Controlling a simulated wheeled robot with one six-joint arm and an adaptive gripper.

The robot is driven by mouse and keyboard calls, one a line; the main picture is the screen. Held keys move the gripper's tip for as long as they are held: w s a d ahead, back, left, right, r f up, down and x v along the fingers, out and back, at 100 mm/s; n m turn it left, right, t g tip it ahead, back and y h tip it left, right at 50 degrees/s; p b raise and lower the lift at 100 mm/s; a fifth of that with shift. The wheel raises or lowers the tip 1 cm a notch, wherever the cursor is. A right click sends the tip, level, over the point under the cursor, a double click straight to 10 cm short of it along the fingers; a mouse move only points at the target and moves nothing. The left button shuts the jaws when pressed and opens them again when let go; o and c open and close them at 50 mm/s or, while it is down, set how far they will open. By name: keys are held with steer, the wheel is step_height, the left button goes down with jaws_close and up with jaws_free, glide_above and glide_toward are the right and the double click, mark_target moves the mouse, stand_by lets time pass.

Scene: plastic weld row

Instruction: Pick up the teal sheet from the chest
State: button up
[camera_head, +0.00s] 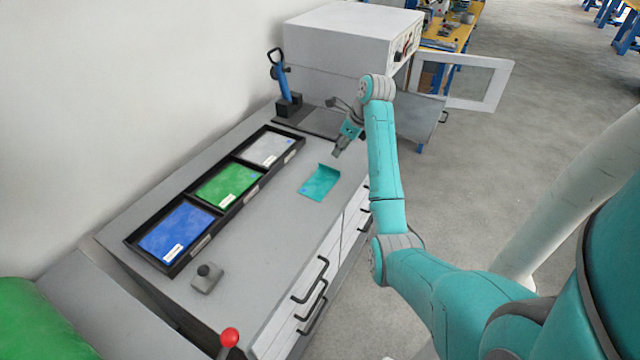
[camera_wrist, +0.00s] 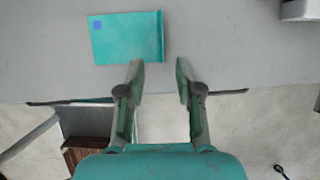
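The teal sheet (camera_head: 319,183) lies on the grey top of the chest (camera_head: 262,235), near its front edge. One edge of the sheet looks bent up, and a small blue square shows at a corner. In the wrist view the sheet (camera_wrist: 127,38) is at the upper left, ahead of my fingers. My gripper (camera_head: 338,153) is above the chest top, just beyond the sheet's far edge. In the wrist view my gripper (camera_wrist: 160,70) has its two fingers apart with nothing between them. The sheet lies to the left of the gap, apart from the grip.
A black tray (camera_head: 234,186) with blue, green and grey sheets lies along the wall side. A small grey button box (camera_head: 207,277) stands at the near end. A blue-handled tool (camera_head: 284,84) and a white oven-like box (camera_head: 352,40) with an open door (camera_head: 465,80) stand beyond.

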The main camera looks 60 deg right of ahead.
mark_target(330, 168)
steer(key=x, duration=1)
steer(key=shift+d+f, duration=0.1)
steer(key=shift+s, duration=0.1)
jaws_close()
